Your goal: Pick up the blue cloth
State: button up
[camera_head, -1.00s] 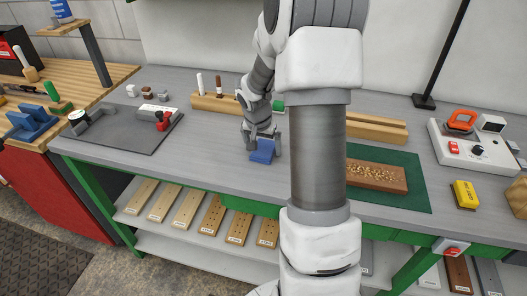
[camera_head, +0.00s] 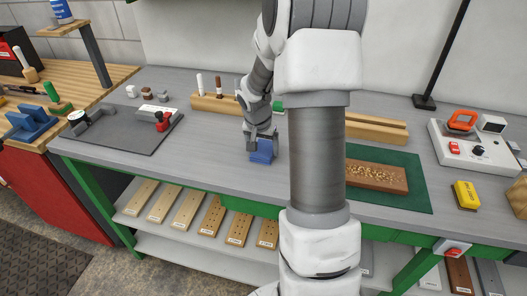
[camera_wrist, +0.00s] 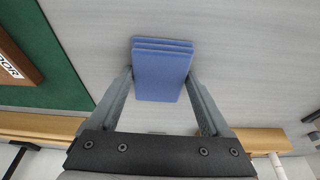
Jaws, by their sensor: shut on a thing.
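The blue cloth (camera_head: 262,151) is folded into layers and is at the grey bench top, left of my arm's column in the head view. In the wrist view the cloth (camera_wrist: 162,68) sits between the two fingers, close to both of them. My gripper (camera_head: 262,146) points down and is shut on the cloth; it also shows in the wrist view (camera_wrist: 160,90). I cannot tell whether the cloth touches the bench or is slightly above it.
A green mat (camera_head: 415,190) with a wooden board (camera_head: 376,176) lies to the right. A grey mat (camera_head: 120,132) with a clamp-like tool is to the left. A wooden holder (camera_head: 212,102) stands behind the gripper.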

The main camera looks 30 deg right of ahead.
aim_at(265, 146)
jog(key=shift+c, duration=1.3)
jog(key=shift+r, duration=0.1)
jog(key=shift+r+p, duration=0.35)
jog(key=shift+r, duration=0.15)
notch_tip(265, 146, up, 3)
jog(key=shift+r, duration=0.15)
jog(key=s+d+r+p, duration=0.1)
jog(key=s+d+r, duration=0.6)
jog(key=s, duration=0.1)
jog(key=shift+s+d+p, duration=0.35)
jog(key=shift+s, duration=0.05)
